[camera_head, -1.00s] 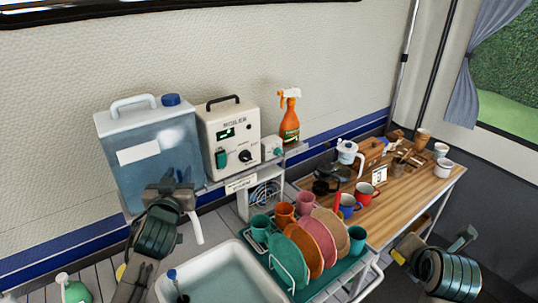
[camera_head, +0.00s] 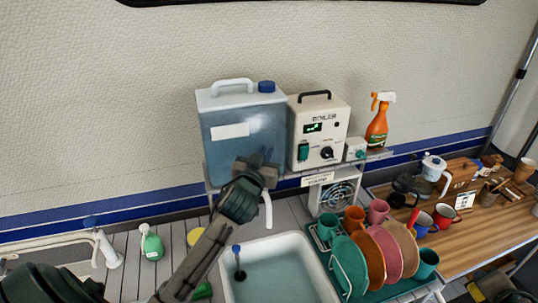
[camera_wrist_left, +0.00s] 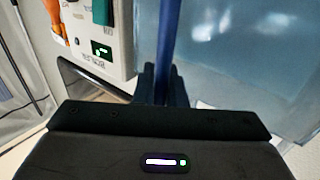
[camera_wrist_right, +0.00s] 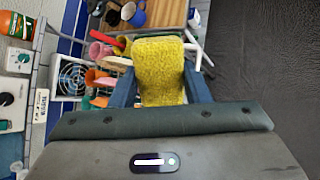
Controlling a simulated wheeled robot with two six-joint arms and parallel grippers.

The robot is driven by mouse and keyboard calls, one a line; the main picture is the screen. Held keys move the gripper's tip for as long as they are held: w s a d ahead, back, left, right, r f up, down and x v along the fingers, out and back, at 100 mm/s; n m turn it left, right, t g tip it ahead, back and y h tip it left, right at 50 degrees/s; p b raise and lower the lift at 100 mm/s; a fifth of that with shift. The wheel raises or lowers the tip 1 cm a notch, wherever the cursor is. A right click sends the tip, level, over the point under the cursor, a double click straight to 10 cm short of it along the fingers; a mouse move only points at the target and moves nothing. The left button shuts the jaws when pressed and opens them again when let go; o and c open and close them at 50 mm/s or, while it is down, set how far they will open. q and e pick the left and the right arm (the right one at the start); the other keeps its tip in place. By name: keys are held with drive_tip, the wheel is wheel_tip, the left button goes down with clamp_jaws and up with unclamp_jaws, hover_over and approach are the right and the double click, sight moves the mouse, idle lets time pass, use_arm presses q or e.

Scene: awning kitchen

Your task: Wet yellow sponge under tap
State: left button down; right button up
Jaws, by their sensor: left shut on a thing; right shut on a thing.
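My left gripper (camera_head: 262,170) is at the front of the blue water container (camera_head: 245,152), shut at its tap (camera_head: 268,208). The white spout hangs below the gripper over the counter, near the basin. No water stream shows from the spout. My right gripper (camera_wrist_right: 160,92) is shut on the yellow sponge (camera_wrist_right: 160,58), which sticks out beyond the fingertips. In the head view, the right gripper (camera_head: 492,290) is cut off at the lower right corner, away from the tap.
A white basin (camera_head: 315,272) with water stands below the spout. A dish rack (camera_head: 342,272) with plates and cups is right of it. The boiler (camera_head: 318,130) and an orange spray bottle (camera_head: 377,122) stand on the shelf. A green bottle (camera_head: 151,244) is on the left counter.

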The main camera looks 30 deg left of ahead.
use_arm(q)
drive_tip(key=b, duration=0.1)
drive_tip(key=d+m+t+b, duration=0.1)
drive_tip(key=b, duration=0.1)
drive_tip(key=shift+s+f, duration=0.25)
drive_tip(key=shift+s, duration=0.15)
use_arm(e)
wheel_tip(320, 180, down, 4)
drive_tip(key=shift+r, duration=0.1)
use_arm(q)
drive_tip(key=shift+s+d+r+t+b, duration=0.2)
drive_tip(key=shift+t+b, duration=0.2)
drive_tip(key=shift+b, duration=0.45)
use_arm(e)
drive_tip(key=shift+f, duration=0.6)
use_arm(q)
drive_tip(key=shift+r+m, duration=0.1)
drive_tip(key=shift+m, duration=0.2)
use_arm(e)
drive_tip(key=shift+f, duration=0.1)
use_arm(q)
drive_tip(key=c, duration=1.5)
unclamp_jaws()
drive_tip(key=shift+s, duration=0.1)
